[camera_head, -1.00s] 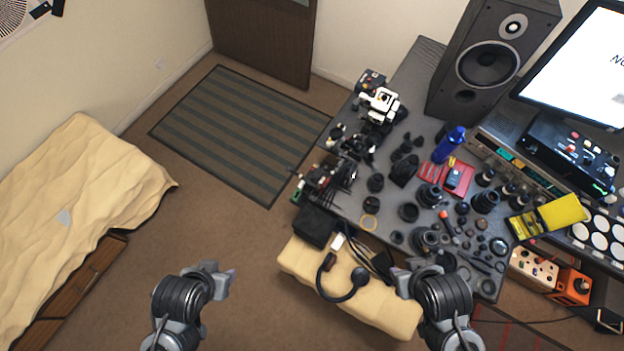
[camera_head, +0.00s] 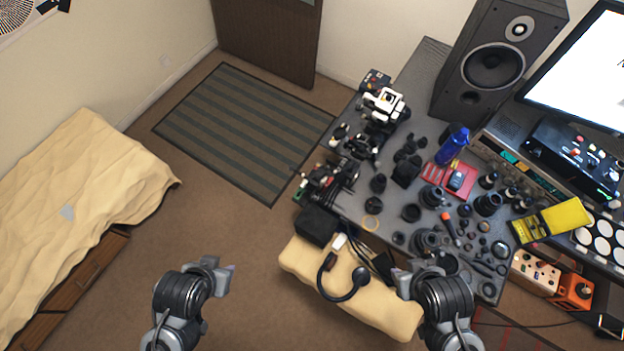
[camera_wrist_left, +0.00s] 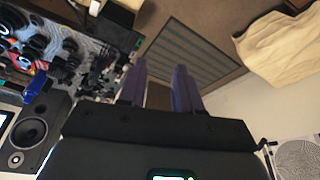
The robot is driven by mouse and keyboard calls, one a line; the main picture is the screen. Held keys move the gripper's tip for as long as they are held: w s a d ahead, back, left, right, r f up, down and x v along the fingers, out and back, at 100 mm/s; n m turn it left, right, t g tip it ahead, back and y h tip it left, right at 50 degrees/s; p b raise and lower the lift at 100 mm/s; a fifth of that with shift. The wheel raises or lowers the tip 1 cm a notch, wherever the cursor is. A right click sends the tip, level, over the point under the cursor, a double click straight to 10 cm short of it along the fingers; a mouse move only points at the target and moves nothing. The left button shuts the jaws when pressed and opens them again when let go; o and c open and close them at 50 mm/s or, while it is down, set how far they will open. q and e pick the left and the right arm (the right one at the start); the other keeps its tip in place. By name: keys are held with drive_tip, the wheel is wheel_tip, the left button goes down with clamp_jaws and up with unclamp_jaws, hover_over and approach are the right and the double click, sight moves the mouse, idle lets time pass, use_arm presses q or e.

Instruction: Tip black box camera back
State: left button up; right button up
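A dark box-shaped body (camera_head: 405,170) stands among the camera gear on the grey desk in the head view; it looks like the black box camera, but it is too small to be sure. Another black box-like thing (camera_head: 316,226) lies at the desk's lower left corner, by the cushioned bench. My left gripper (camera_head: 226,272) is over the floor, left of the bench and well apart from the desk. In the left wrist view its two purple fingers (camera_wrist_left: 160,72) stand apart with nothing between them. My right gripper (camera_head: 398,274) is above the bench's right end; its fingers are unclear.
The grey desk (camera_head: 345,203) is crowded with lenses, rings and tools. A blue bottle (camera_head: 452,147), a speaker (camera_head: 490,65) and a monitor (camera_head: 590,65) stand farther back. The bench (camera_head: 300,262) holds cables and a headset-like thing.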

use_arm(q)
drive_tip(key=w+d+m+t+h, duration=0.1)
drive_tip(key=w+d+t, duration=0.1)
drive_tip(key=w+t, duration=0.3)
drive_tip(key=m+t+h+b, duration=0.55)
drive_tip(key=h+b, duration=0.25)
drive_tip(key=b, duration=3)
approach(304, 183)
drive_tip(key=s, duration=0.4)
drive_tip(key=shift+t, duration=0.55)
drive_tip(key=b+x, duration=0.3)
drive_tip(key=x, duration=0.1)
drive_tip(key=a+f+b+x, duration=0.1)
drive_tip(key=b+x, duration=0.3)
drive_tip(key=x, duration=0.1)
drive_tip(key=w+f+b+x, duration=0.1)
drive_tip(key=b+x, duration=0.3)
drive_tip(key=shift+w+a, duration=0.2)
drive_tip(key=shift+w, duration=0.05)
drive_tip(key=shift+c, duration=0.3)
